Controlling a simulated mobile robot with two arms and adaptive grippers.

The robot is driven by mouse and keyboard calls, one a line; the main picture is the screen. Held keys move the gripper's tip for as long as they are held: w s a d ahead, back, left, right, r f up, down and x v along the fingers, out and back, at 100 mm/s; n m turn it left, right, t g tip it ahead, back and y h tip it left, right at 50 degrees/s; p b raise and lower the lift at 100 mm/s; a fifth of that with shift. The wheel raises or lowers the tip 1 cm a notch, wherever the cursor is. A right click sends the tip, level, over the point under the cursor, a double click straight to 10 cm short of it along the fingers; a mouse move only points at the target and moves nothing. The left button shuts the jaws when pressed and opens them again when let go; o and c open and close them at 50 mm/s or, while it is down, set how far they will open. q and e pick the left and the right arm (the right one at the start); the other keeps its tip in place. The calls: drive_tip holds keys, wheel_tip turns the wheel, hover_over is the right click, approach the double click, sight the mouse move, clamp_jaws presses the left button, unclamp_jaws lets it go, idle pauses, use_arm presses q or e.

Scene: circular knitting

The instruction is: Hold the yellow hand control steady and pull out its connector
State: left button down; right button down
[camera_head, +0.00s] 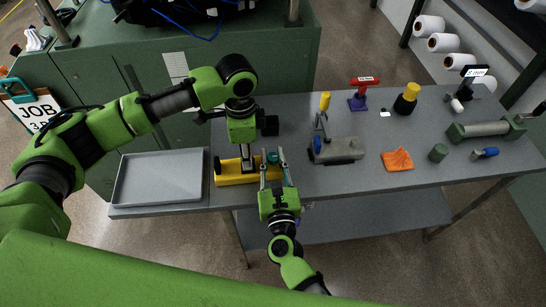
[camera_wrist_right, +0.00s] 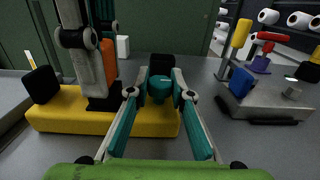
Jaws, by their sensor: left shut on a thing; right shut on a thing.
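The yellow hand control (camera_head: 228,178) lies on the grey table near its front edge, right of the tray. My left gripper (camera_head: 245,160) comes down from above and is shut on the hand control's body. My right gripper (camera_head: 272,165) reaches in from the front and is shut on the teal connector (camera_wrist_right: 159,88) at the control's right end. In the right wrist view a black block (camera_wrist_right: 161,64) shows behind the connector. I cannot tell whether the connector is still seated.
An empty grey tray (camera_head: 160,178) lies left of the control. A grey metal block (camera_head: 338,150) with a blue part stands to the right. An orange cloth (camera_head: 397,159), a green cylinder (camera_head: 438,152) and other tools lie further right. A green cabinet (camera_head: 100,75) stands behind.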

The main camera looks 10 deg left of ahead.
use_arm(q)
drive_tip(key=shift+r, duration=0.65)
use_arm(e)
drive_tip(key=shift+f, duration=0.35)
use_arm(q)
drive_tip(key=shift+w+r, duration=0.1)
drive_tip(key=shift+r, duration=0.8)
use_arm(e)
drive_tip(key=shift+r, duration=0.1)
use_arm(q)
drive_tip(key=shift+r, duration=3.45)
use_arm(e)
drive_tip(key=c, duration=2)
unclamp_jaws()
drive_tip(key=shift+r, duration=0.1)
drive_tip(key=shift+c, duration=0.2)
use_arm(q)
drive_tip(key=shift+w+f, duration=0.1)
use_arm(e)
drive_tip(key=shift+w, duration=0.15)
